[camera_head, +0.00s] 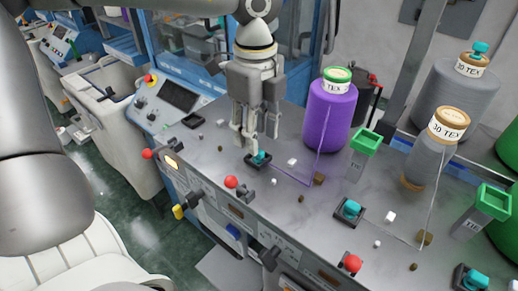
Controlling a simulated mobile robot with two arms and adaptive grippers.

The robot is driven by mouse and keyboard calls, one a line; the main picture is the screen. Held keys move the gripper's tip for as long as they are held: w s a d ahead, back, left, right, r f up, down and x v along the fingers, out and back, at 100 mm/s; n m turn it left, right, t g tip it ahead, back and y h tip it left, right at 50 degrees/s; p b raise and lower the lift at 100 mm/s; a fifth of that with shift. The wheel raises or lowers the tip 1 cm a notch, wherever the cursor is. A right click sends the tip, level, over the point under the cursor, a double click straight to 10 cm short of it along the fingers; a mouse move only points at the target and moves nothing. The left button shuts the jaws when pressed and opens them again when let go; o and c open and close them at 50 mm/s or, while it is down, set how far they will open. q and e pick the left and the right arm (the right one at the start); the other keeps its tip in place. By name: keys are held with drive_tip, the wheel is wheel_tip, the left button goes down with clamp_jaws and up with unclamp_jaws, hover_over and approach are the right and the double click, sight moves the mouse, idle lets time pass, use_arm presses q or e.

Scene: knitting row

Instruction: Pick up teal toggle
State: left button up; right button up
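A teal toggle (259,157) stands on a small dark base on the grey machine top, directly below my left gripper (256,142). The gripper points down, and its fingers are apart with a gap between them. Its fingertips are close above or around the toggle; I cannot tell whether they touch it. Another teal toggle (350,209) sits on a dark base farther right. A third teal toggle (472,280) is at the bottom right corner. My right gripper is not in view.
A purple yarn cone (328,118) stands right of the gripper, its thread running across the machine top (310,235). Grey cones (432,155) and green-topped posts (366,142) stand farther right. Red knobs (231,182) line the front edge. Small white and brown bits lie about.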

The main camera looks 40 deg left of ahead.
sight(258, 156)
use_arm(q)
wheel_tip(258, 156, down, 3)
drive_tip(key=shift+r+p, duration=0.15)
drive_tip(key=shift+p, duration=0.5)
drive_tip(key=shift+f, duration=0.45)
drive_tip(key=shift+c, duration=0.6)
drive_tip(key=c, duration=0.5)
drive_tip(key=shift+c, duration=0.6)
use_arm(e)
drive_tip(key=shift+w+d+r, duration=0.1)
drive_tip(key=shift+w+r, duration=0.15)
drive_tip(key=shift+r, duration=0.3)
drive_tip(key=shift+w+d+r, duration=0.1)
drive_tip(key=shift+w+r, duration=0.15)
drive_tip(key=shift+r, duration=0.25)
